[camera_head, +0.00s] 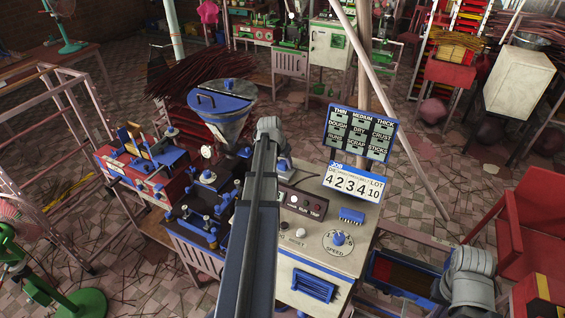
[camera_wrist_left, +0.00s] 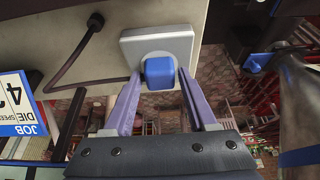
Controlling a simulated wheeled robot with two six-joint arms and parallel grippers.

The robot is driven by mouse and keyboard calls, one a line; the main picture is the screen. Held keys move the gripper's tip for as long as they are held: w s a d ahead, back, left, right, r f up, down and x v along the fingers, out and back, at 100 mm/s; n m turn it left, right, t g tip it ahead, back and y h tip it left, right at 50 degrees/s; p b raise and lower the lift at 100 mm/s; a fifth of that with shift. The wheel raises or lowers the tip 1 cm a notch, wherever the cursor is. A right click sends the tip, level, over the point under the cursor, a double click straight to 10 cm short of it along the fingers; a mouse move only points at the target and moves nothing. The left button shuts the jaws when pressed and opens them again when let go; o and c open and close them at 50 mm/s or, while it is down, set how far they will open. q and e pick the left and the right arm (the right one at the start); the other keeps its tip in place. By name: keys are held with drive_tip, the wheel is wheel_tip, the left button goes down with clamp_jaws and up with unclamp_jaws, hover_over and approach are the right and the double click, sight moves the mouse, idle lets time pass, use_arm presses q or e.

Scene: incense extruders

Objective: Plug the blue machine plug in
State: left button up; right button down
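In the left wrist view, the blue plug (camera_wrist_left: 159,71) sits against a pale grey socket box (camera_wrist_left: 157,44) on the cream machine panel. I cannot tell how deep it is seated. The fingers of my left gripper (camera_wrist_left: 160,76) are spread on both sides of the plug, with small gaps between. A dark cord (camera_wrist_left: 76,60) runs from the panel at left; its link to the plug is hidden. In the head view, my left arm reaches over the blue and cream machine (camera_head: 318,228) and hides the plug. Of my right arm, only a grey joint shows at lower right.
A blue-rimmed metal hopper (camera_head: 222,104) stands left of my left arm. A sign board (camera_head: 360,132) and a number display (camera_head: 354,183) rise at the machine's right. A red chair (camera_head: 530,240) stands at far right.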

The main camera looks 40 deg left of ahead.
use_arm(q)
drive_tip(key=shift+o, duration=1.4)
drive_tip(key=shift+r, duration=0.1)
drive_tip(key=a+p+v, duration=0.1)
drive_tip(key=p+v, duration=0.6)
drive_tip(key=shift+d+r, duration=0.3)
drive_tip(key=shift+d, duration=0.25)
drive_tip(key=shift+s, duration=0.1)
